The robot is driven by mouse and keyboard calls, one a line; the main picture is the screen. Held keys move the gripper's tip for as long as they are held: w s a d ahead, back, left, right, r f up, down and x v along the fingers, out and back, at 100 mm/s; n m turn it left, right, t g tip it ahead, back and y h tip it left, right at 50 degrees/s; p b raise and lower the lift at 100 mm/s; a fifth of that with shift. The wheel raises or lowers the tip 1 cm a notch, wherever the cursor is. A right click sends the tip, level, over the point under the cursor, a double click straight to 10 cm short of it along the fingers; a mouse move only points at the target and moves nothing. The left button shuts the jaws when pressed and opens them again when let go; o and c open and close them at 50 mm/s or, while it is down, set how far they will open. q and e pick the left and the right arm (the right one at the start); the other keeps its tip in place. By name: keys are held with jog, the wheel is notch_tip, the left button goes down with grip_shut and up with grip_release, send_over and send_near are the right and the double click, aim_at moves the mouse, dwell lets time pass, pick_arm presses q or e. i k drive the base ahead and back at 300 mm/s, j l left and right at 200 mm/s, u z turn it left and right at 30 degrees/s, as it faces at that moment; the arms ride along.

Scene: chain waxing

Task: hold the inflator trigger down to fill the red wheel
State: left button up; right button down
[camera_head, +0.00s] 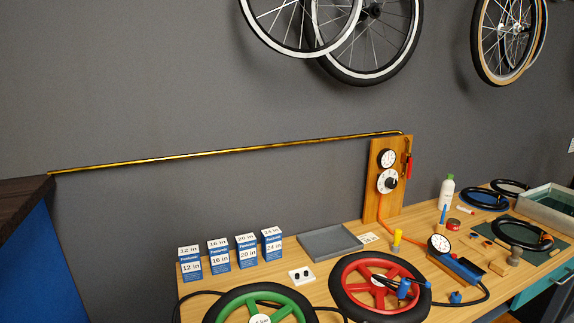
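The red wheel (349,284) with its black tyre lies flat near the front of the wooden table. A small blue fitting (404,288) sits at its right side, and a dark hose crosses the wheel. The inflator (462,269) is a blue body behind and to the right of the wheel, with a round white dial gauge (438,243) at its left end. I cannot make out its trigger clearly. An orange hose runs from the inflator towards the wooden wall board (373,188). Neither of my grippers shows in the head view.
A green wheel (240,305) lies at the table's front left. Several blue tube boxes (220,261), a grey tray (330,243) and a white bottle (446,189) stand behind. Loose black tyres (484,201) and a green mat (540,256) are at the right. Bicycle wheels hang above.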

aim_at(462, 260)
jog(key=i+l, duration=0.15)
jog(key=l, duration=0.25)
jog(key=i+l, duration=0.15)
jog(key=l, duration=0.2)
jog(key=i+l, duration=0.2)
jog(key=l, duration=0.2)
jog(key=i+l, duration=0.15)
jog(key=l, duration=0.25)
jog(key=i+l, duration=0.15)
jog(key=l, duration=0.2)
jog(key=i+l+u, duration=0.1)
jog(key=l, duration=0.3)
jog(key=i, duration=0.05)
